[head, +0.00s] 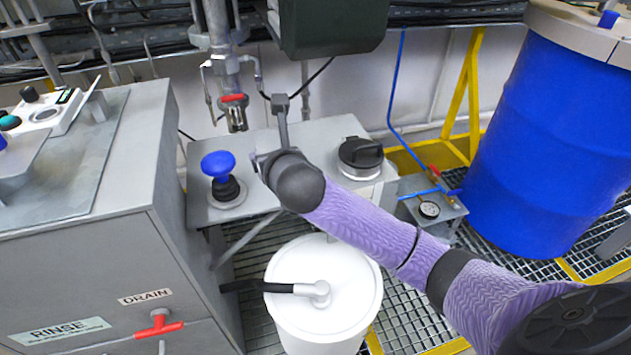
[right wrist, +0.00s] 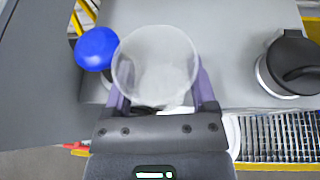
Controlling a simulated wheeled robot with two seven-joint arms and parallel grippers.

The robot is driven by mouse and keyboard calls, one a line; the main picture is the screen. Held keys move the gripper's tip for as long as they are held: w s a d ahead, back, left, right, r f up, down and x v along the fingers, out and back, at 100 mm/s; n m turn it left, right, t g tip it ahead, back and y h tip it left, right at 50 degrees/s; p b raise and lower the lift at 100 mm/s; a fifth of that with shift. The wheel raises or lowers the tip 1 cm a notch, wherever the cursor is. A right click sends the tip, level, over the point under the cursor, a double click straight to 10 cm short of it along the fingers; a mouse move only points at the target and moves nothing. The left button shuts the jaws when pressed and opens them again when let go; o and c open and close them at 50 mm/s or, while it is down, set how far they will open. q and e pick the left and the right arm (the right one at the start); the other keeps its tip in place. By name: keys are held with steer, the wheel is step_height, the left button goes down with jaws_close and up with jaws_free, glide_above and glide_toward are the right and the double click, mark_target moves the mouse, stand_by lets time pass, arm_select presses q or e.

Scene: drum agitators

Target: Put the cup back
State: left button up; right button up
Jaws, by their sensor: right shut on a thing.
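A translucent whitish cup (right wrist: 155,62) shows in the right wrist view, between the fingers of my right gripper (right wrist: 158,92). The gripper is shut on it, and the grey bench top is behind the cup. In the head view my right gripper (head: 262,164) is mostly hidden by my own wrist, over the bench between the blue knob and the black-lidded container. I cannot make out the cup there. My left gripper is in neither view.
The blue mushroom knob (head: 218,165) stands left of my gripper on the grey bench (head: 265,140). The black-lidded container (head: 360,156) is on the right. A tap (head: 234,108) hangs behind. A white lidded bucket (head: 325,280) stands in front, and a blue drum (head: 550,140) at far right.

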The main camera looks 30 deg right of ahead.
steer(key=w+d+f+b, duration=0.1)
steer(key=w+d+b, duration=0.1)
steer(key=w+d, duration=0.4)
steer(key=f+b, duration=0.1)
steer(key=f, duration=0.2)
steer(key=s+f+b, duration=0.1)
steer(key=f+b, duration=0.1)
steer(key=f, duration=0.1)
steer(key=f+b, duration=0.2)
steer(key=f, duration=0.2)
steer(key=shift+s+d, duration=0.25)
steer(key=shift+d, duration=0.1)
steer(key=shift+r, duration=0.3)
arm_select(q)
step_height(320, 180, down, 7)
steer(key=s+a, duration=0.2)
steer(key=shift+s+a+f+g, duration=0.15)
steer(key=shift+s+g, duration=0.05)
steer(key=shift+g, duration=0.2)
arm_select(e)
steer(key=shift+f, duration=0.1)
